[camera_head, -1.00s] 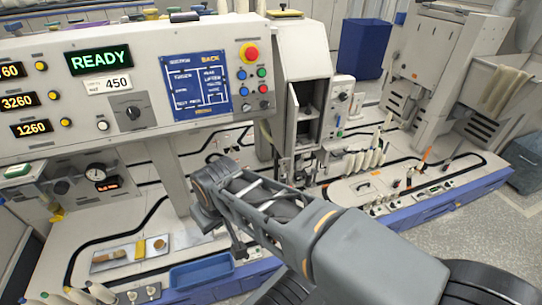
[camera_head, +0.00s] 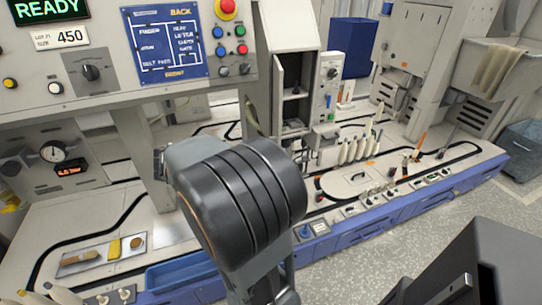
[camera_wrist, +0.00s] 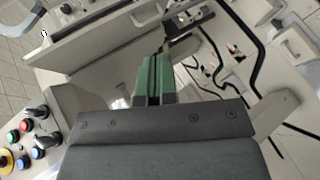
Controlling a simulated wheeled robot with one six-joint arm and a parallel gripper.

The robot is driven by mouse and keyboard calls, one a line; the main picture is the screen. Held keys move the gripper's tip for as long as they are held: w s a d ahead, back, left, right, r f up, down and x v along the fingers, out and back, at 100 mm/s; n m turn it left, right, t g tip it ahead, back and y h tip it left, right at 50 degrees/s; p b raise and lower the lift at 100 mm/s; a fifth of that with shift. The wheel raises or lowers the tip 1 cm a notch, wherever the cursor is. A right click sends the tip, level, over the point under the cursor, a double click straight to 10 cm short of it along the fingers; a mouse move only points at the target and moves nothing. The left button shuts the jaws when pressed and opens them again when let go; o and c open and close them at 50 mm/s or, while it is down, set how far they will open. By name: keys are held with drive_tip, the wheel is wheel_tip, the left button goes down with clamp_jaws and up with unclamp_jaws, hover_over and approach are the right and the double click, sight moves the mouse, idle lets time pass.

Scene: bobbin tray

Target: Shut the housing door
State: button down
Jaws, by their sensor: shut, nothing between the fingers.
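The housing (camera_head: 300,25) stands at the back centre in the head view, with its tall, narrow front opening showing a dark interior. The door stands open; a thin upright panel at the opening's left side (camera_head: 276,110) looks like it, seen nearly edge-on. My gripper is hidden behind my own arm in the head view. In the wrist view my gripper (camera_wrist: 153,72) has its green fingers together with nothing between them. A pale panel with a long edge (camera_wrist: 95,38) lies beyond and left of the fingers; I cannot tell whether it is the door or whether they touch.
The control panel with its blue screen (camera_head: 165,42) and red button (camera_head: 228,8) overhangs close left of the housing. Several pale bobbins (camera_head: 355,150) stand right of the opening. A blue tray (camera_head: 188,272) lies at the front edge.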

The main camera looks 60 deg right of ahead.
drive_tip(key=w+d+f+h+b, duration=0.2)
drive_tip(key=d+h+b, duration=0.1)
drive_tip(key=d, duration=0.3)
drive_tip(key=w+d+f+h+b, duration=0.2)
drive_tip(key=d+f+h+b, duration=0.1)
drive_tip(key=d, duration=0.3)
drive_tip(key=s+d, duration=0.4)
drive_tip(key=d, duration=0.7)
drive_tip(key=shift+s+d+r+n+b, duration=0.15)
drive_tip(key=shift+d+r+n+b, duration=0.1)
drive_tip(key=shift+n+b, duration=0.1)
